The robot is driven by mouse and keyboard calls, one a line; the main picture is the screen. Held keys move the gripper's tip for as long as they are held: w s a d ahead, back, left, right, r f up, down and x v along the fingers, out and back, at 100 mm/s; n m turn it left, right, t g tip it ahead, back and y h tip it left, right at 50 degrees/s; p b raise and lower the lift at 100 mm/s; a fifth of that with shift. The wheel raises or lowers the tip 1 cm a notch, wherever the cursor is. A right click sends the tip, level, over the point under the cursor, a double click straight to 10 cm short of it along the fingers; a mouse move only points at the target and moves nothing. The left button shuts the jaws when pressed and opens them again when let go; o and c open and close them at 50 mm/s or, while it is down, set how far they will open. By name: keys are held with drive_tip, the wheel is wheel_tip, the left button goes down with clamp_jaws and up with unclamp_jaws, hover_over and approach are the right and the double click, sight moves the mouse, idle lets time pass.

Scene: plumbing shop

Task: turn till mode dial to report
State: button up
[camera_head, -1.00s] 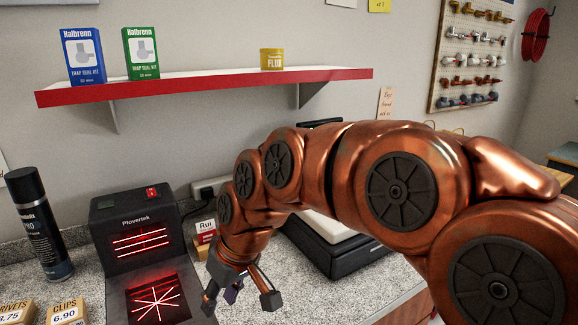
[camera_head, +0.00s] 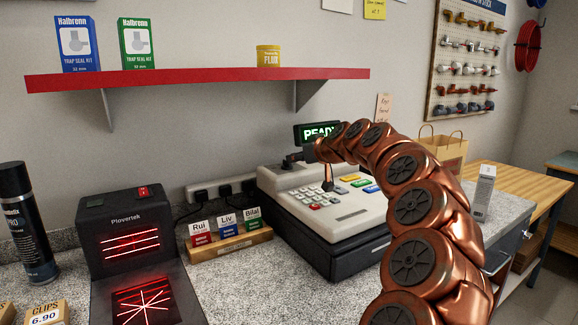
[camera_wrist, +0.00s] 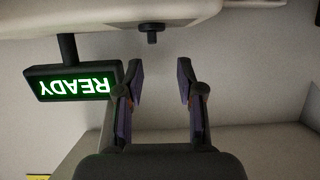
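The till (camera_head: 340,222) is a pale register with a dark base and coloured keys on the counter. Its green-lit display (camera_head: 318,132) reads READY, partly covered by my arm. In the wrist view the display (camera_wrist: 72,82) appears upside down at left. A small dark knob (camera_wrist: 152,33), apparently the mode dial, sticks out from the pale till body (camera_wrist: 120,14) at the top. My gripper (camera_wrist: 161,72) is open and empty, its two fingers spread apart, with the knob beyond the fingertips and between their lines. The dial's markings are not visible.
A name-tag stand (camera_head: 230,245) and a red-lit scanner (camera_head: 130,250) stand left of the till. A red shelf (camera_head: 200,78) hangs above. A white carton (camera_head: 484,192) and a paper bag (camera_head: 444,148) are at right.

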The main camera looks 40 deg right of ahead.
sight(287, 164)
drive_tip(key=shift+d+f, duration=0.1)
drive_tip(key=shift+d, duration=0.4)
drive_tip(key=shift+w, duration=0.25)
drive_tip(key=shift+p+x, duration=0.65)
drive_tip(key=shift+x, duration=2.95)
drive_tip(key=shift+d, duration=0.1)
drive_tip(key=shift+c, duration=0.3)
clamp_jaws()
